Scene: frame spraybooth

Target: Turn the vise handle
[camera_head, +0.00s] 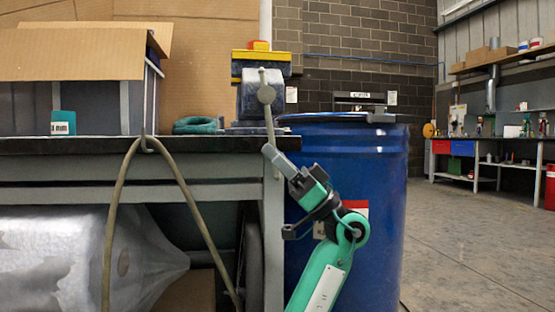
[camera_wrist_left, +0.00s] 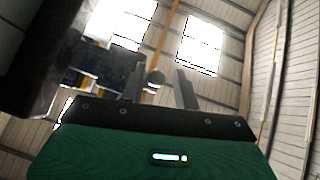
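The vise (camera_head: 250,95), blue and yellow with grey parts, is mounted at the right end of the workbench. Its handle (camera_head: 270,122) is a thin bar through a round grey hub, close to upright, with its lower end hanging by the bench edge. My left gripper (camera_head: 270,152) points up at that lower end from below. In the left wrist view my left gripper (camera_wrist_left: 161,88) is open, and the rounded handle end (camera_wrist_left: 156,77) shows in the gap between its fingers. I cannot tell whether they touch. My right gripper is not in view.
A large blue drum (camera_head: 385,180) stands directly behind my left arm. The bench's dark top edge (camera_head: 130,145) is left of the gripper, with a hose (camera_head: 112,205) hanging over it. Green coiled material (camera_head: 197,125) lies left of the vise. Open floor (camera_head: 470,240) is at right.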

